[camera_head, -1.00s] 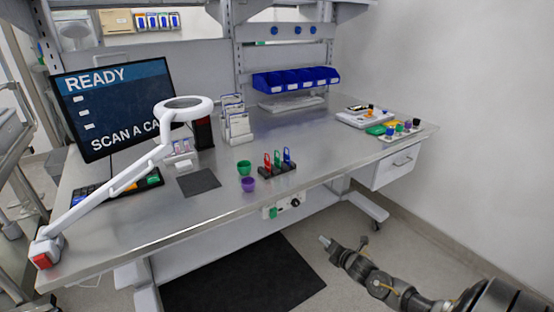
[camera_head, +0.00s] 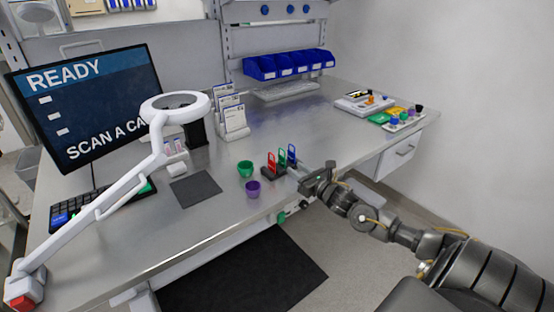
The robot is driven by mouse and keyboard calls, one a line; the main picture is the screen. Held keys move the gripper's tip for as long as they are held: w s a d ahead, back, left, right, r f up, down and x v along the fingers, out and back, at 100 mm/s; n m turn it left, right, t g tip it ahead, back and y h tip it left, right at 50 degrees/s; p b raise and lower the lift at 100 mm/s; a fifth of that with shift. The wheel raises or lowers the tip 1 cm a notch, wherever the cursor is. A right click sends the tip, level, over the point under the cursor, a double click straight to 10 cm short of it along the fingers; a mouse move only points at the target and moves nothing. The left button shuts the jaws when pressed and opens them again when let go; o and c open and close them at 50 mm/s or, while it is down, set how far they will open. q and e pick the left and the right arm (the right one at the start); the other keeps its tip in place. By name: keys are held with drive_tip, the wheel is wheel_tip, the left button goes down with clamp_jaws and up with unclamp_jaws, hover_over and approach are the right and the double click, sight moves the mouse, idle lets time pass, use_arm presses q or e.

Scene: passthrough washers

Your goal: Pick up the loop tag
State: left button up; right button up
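Three loop tags stand upright in a dark holder (camera_head: 272,201) near the table's front edge: a red one (camera_head: 271,162), a green one (camera_head: 282,158) and a blue one (camera_head: 292,153). My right gripper (camera_head: 297,173) comes in from the right, at table height, close to the right side of the holder and just below the blue tag in the picture. Its fingers are too small to tell open from shut, or whether they touch a tag. My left gripper is not in view.
A green cup (camera_head: 245,169) and a purple cup (camera_head: 253,188) stand left of the holder. A dark mat (camera_head: 196,188), a lamp (camera_head: 175,106) and a monitor (camera_head: 85,105) are further left. Blue bins (camera_head: 290,65) are at the back. The table's middle right is clear.

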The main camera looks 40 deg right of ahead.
sight(281, 157)
drive_tip(key=w, duration=0.3)
drive_tip(key=shift+d+r+p, duration=0.2)
drive_tip(key=shift+d+p, duration=0.1)
drive_tip(key=shift+p, duration=0.1)
drive_tip(key=shift+w+f, duration=0.2)
drive_tip(key=shift+w, duration=0.7)
drive_tip(key=shift+w+r+p, duration=0.15)
drive_tip(key=shift+w+p, duration=0.05)
drive_tip(key=shift+p, duration=0.1)
drive_tip(key=shift+w+f+p, duration=0.15)
drive_tip(key=shift+w+p, duration=0.2)
drive_tip(key=shift+w, duration=0.85)
drive_tip(key=shift+w+f+p, duration=0.15)
drive_tip(key=shift+w+p, duration=0.2)
drive_tip(key=shift+w, duration=0.8)
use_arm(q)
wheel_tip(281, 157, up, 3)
use_arm(e)
drive_tip(key=shift+c, duration=0.3)
clamp_jaws()
